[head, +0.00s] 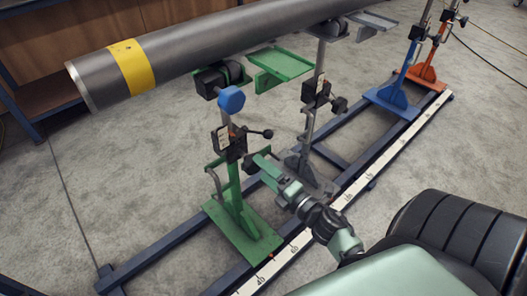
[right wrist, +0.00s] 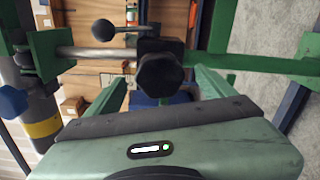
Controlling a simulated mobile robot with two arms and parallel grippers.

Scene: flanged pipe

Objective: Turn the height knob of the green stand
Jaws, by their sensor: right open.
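The green stand (head: 229,190) stands upright under the near end of the pipe, with a black clamp block (head: 229,146) on its post. In the right wrist view, a black lobed knob (right wrist: 160,75) on the green stand faces me, between my two fingers. In the head view this knob is mostly hidden by my gripper. My right gripper (head: 263,164) is open, its fingers (right wrist: 160,88) apart on either side of the knob; I cannot tell whether they touch it. A ball-ended lever (right wrist: 103,30) sits beside the knob. My left gripper is not in view.
A grey pipe (head: 205,50) with a yellow band rests above. A blue knob (head: 231,99) is higher on the green stand. A grey stand (head: 309,130) is close behind; blue (head: 395,93) and orange (head: 426,72) stands are farther along the rails. Open floor lies left.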

